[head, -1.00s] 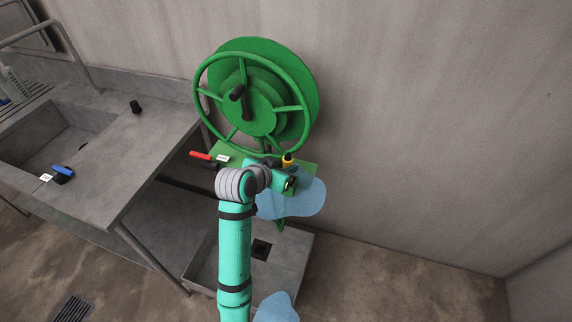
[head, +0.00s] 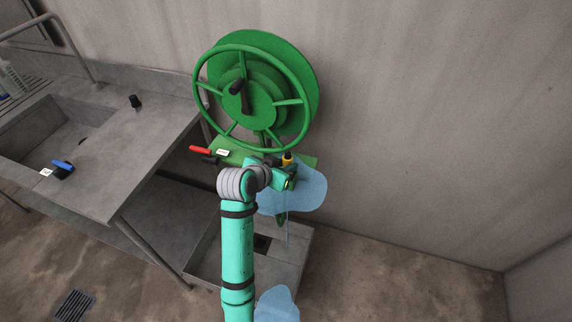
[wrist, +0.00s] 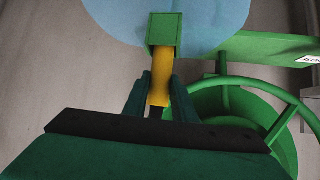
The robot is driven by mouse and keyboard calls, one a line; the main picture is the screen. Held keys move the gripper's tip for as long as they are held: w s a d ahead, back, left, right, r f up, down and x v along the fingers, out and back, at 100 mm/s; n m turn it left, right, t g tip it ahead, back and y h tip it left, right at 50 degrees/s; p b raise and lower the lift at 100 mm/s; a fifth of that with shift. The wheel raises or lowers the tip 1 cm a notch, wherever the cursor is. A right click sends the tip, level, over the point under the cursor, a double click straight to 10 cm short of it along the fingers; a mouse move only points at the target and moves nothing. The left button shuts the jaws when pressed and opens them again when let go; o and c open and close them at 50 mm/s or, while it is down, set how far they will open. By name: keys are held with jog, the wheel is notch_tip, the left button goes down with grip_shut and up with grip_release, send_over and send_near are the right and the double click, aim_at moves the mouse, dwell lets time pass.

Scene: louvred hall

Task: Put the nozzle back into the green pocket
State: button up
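The yellow nozzle (wrist: 161,72) is between the two fingers of my gripper (wrist: 160,88) in the wrist view, and they look closed on it. Its far end meets the mouth of the green pocket (wrist: 164,28); how deep it sits I cannot tell. In the head view the nozzle (head: 288,158) shows as a small yellow piece just above my gripper (head: 290,183), at the right part of the green bracket below the reel. My arm and gripper hide most of the pocket there.
A large green hose reel (head: 250,100) stands right above. A red lever (head: 200,149) is at the bracket's left. A grey sink counter (head: 130,160) is at left, a low basin (head: 285,250) below. Pale blue patches (head: 305,190) lie around the pocket and lower down.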

jog(key=o, duration=0.5)
jog(key=shift+r, duration=0.1)
jog(key=shift+s+a+r, duration=0.25)
jog(key=shift+s+r, duration=0.2)
jog(key=shift+r, duration=0.55)
jog(key=shift+s+a+r, duration=0.3)
jog(key=shift+s+r, duration=0.2)
jog(key=shift+r, duration=0.55)
jog(key=shift+s+a+r, duration=0.25)
jog(key=shift+s+r, duration=0.2)
jog(key=shift+r, duration=0.55)
